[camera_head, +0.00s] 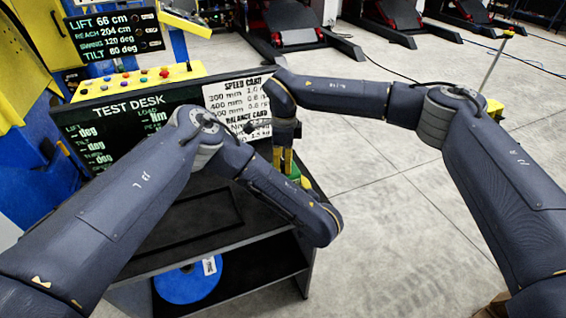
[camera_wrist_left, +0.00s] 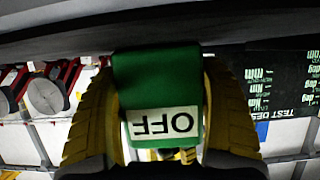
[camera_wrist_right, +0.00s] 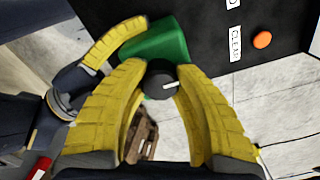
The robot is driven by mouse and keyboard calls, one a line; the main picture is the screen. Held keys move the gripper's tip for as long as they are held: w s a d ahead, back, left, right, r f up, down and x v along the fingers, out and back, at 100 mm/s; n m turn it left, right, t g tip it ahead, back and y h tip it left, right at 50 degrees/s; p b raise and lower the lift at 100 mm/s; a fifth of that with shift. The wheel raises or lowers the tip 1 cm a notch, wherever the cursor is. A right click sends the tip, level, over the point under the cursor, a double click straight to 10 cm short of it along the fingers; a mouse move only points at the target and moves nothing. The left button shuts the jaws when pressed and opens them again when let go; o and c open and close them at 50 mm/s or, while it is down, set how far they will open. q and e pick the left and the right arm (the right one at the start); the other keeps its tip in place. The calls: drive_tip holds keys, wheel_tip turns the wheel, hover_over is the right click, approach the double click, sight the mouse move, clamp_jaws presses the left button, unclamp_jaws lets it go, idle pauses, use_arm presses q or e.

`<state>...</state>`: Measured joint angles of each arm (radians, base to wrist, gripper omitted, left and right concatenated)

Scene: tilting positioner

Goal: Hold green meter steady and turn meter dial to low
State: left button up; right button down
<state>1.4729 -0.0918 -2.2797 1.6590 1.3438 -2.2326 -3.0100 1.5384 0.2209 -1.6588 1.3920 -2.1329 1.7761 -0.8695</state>
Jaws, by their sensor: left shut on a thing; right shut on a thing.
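The green meter (camera_wrist_left: 158,78) fills the middle of the left wrist view, with a white OFF label that reads upside down there. My left gripper (camera_wrist_left: 160,100) is shut on the meter, one yellow finger on each side. In the right wrist view the green meter (camera_wrist_right: 160,40) shows behind a round black dial (camera_wrist_right: 157,87) with a white mark pointing right. My right gripper (camera_wrist_right: 159,74) is shut on the dial, its fingers on either side. In the head view only a bit of green shows by the right gripper (camera_head: 284,162); my left gripper is hidden behind my arm.
The black test desk (camera_head: 195,215) stands below my arms, with a display and a white speed card (camera_head: 238,105) at its back. A blue disc (camera_head: 188,283) lies on its lower shelf. An orange button (camera_wrist_right: 262,40) is on the panel near the meter.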

idle(0.3)
drive_tip(key=m, duration=0.6)
drive_tip(key=shift+w+m, duration=0.1)
drive_tip(key=shift+m, duration=0.2)
use_arm(q)
drive_tip(key=shift+s+a, duration=0.1)
use_arm(e)
drive_tip(key=m, duration=0.6)
drive_tip(key=shift+w+d, duration=0.1)
drive_tip(key=shift+m, duration=0.3)
drive_tip(key=c, duration=0.9)
unclamp_jaws()
use_arm(q)
drive_tip(key=shift+f, duration=0.1)
use_arm(e)
drive_tip(key=shift+r, duration=0.1)
wheel_tip(320, 180, up, 12)
